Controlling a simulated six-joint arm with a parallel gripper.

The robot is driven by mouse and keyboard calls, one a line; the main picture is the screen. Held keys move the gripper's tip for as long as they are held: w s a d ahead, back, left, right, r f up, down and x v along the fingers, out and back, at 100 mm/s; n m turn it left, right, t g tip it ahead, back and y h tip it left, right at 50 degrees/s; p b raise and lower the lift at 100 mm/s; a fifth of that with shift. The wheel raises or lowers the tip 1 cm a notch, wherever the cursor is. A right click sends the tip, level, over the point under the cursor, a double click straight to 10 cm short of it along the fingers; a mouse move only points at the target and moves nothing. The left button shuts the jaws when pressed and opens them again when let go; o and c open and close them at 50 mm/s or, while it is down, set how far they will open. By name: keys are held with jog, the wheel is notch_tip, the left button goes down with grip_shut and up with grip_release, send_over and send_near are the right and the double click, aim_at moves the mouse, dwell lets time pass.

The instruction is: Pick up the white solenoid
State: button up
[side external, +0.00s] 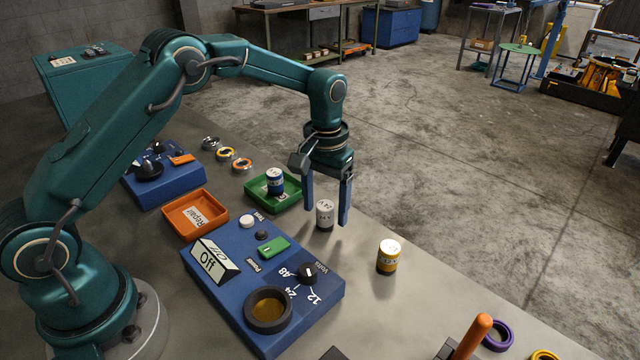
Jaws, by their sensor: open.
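The white solenoid (324,215) is a small upright cylinder with a pale top marked "24V". It stands on the grey bench near the middle of the side external view. My gripper (326,211) points down over it and is open. One finger shows on the left of the solenoid and one on the right, with the solenoid's top between the fingertips. I cannot tell whether either finger touches it.
A yellow solenoid (388,257) stands to the right. A blue solenoid (275,182) stands in a green tray (290,204) to the left. An orange "Repair" tray (187,228) and a blue test box (225,285) are nearby.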

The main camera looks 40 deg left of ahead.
jog(key=shift+f, duration=1.05)
grip_shut()
jog(key=shift+r, duration=0.1)
jog(key=shift+r, duration=0.45)
notch_tip(320, 180, up, 3)
jog(key=shift+w+r, duration=0.1)
jog(key=shift+r, duration=0.1)
jog(key=s+a+r, duration=0.5)
jog(key=a+r, duration=0.1)
jog(key=a, duration=0.4)
jog(key=shift+a+r, duration=0.35)
